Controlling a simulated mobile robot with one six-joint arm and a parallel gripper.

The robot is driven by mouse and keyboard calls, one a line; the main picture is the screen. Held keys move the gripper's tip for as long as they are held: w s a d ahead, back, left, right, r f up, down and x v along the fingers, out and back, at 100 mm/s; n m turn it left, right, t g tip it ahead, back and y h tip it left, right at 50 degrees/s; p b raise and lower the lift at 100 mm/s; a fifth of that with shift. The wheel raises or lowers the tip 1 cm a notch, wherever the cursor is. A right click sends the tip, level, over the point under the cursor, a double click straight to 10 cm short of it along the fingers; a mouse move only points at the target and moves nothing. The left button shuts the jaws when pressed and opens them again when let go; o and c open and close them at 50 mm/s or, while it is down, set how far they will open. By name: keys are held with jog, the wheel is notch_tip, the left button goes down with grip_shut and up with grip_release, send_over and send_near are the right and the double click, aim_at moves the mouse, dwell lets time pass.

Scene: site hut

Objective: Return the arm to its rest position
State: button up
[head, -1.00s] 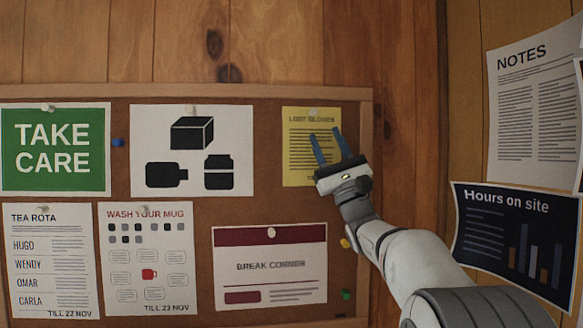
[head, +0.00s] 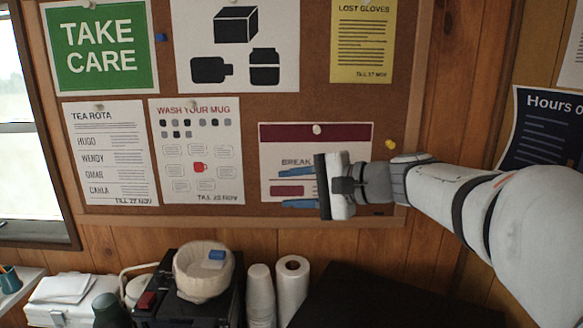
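My gripper (head: 287,189) is in front of the cork board (head: 255,110), with its blue fingers pointing left. The fingers are apart and nothing shows between them. It overlaps the "Break corner" notice (head: 340,132) and hides part of its text. I cannot tell how far it is from the board. My arm reaches in from the right edge of the head view.
Below the board stand a dark machine with a pale bowl (head: 195,278) on top, stacked cups (head: 260,290) and a paper roll (head: 291,285). A dark flat surface (head: 385,300) lies below my arm. A window (head: 28,130) is at left.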

jog(key=s+d+f+n+g+h, duration=0.2)
jog(key=s+d+f+n+h, duration=0.2)
jog(key=s+f, duration=0.5)
jog(key=s+d+f+n+g+h, duration=0.2)
jog(key=s+d+f+n+h, duration=0.2)
jog(key=s+d+f+h, duration=0.5)
jog(key=shift+s+d+f, duration=0.65)
jog(key=shift+d+f, duration=0.1)
jog(key=shift+f, duration=1.7)
jog(key=shift+o, duration=0.2)
